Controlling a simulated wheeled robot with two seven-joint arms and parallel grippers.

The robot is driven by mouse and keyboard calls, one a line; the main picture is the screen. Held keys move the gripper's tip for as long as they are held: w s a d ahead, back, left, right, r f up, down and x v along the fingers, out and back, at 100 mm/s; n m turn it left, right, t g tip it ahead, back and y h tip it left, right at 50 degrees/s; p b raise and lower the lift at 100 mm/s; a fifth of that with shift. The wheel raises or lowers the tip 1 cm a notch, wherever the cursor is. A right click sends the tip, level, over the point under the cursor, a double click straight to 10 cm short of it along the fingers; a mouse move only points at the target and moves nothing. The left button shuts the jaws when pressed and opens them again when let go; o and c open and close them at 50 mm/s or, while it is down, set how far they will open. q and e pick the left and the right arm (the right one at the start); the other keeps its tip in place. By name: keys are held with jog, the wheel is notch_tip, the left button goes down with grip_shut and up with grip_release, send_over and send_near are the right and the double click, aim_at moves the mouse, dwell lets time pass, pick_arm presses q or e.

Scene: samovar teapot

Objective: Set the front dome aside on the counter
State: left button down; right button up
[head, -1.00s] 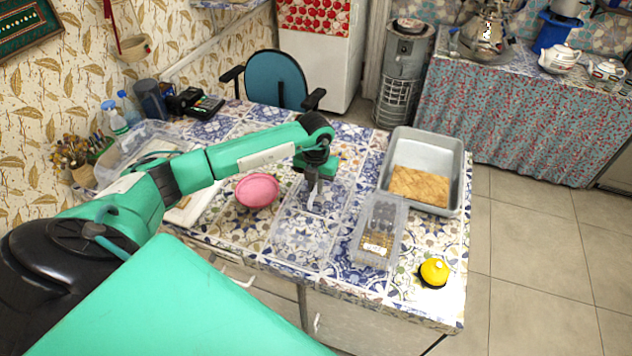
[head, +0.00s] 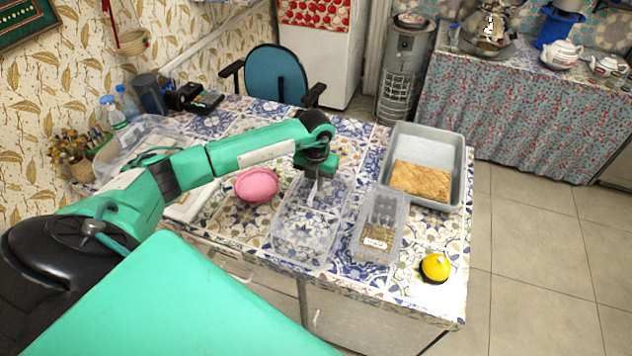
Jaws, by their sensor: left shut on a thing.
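A clear, see-through plastic dome (head: 303,232) is in the middle of the head view, over the patterned tiles of the counter (head: 345,288). My left gripper (head: 314,190) points down at the dome's far part and is shut on it. The fingertips are small and partly lost against the clear plastic. I cannot tell whether the dome's rim touches the counter. My right gripper is not in view.
A clear box (head: 379,229) with a label and brownish contents stands right of the dome. Behind it is a grey tray (head: 449,155) holding a flat brown slab (head: 420,180). A pink bowl (head: 257,185) is left of the dome. A yellow timer-like object (head: 435,267) sits front right.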

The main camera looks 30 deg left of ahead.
pick_arm(q)
jog(key=c, duration=1.4)
grip_release()
